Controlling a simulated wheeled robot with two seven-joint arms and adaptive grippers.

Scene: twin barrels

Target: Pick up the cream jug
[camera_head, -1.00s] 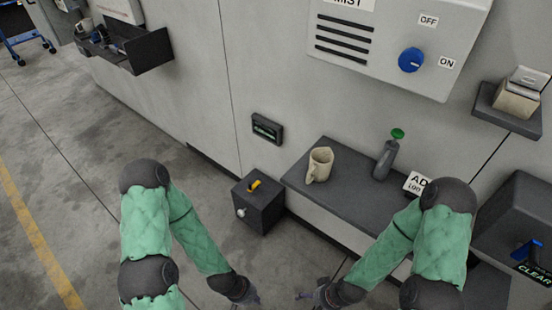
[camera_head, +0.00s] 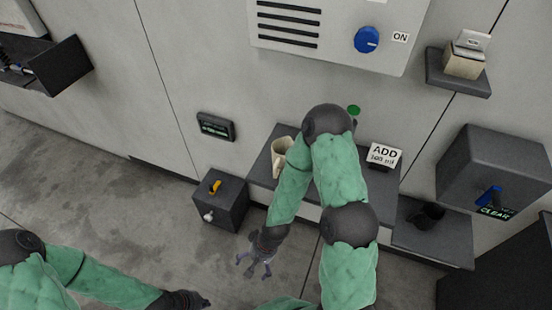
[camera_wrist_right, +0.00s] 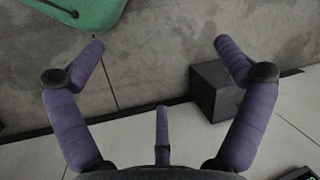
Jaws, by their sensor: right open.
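The cream jug (camera_head: 281,158) stands upright on the left part of a grey wall shelf (camera_head: 262,172). My right arm hides part of its right side. My right gripper (camera_head: 257,264) is below the shelf, over the floor, apart from the jug. In the right wrist view its purple fingers (camera_wrist_right: 162,80) are spread wide with nothing between them, and the jug does not show. My left gripper (camera_head: 199,301) is at the bottom edge, over the floor and far from the jug. Its fingers are too unclear to judge.
A dark box (camera_head: 222,207) with a yellow handle stands left of the shelf. A green-topped bottle (camera_head: 353,110) is mostly hidden behind my right arm. An ADD sign (camera_head: 384,156) stands on the shelf's right part. The floor at left is clear.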

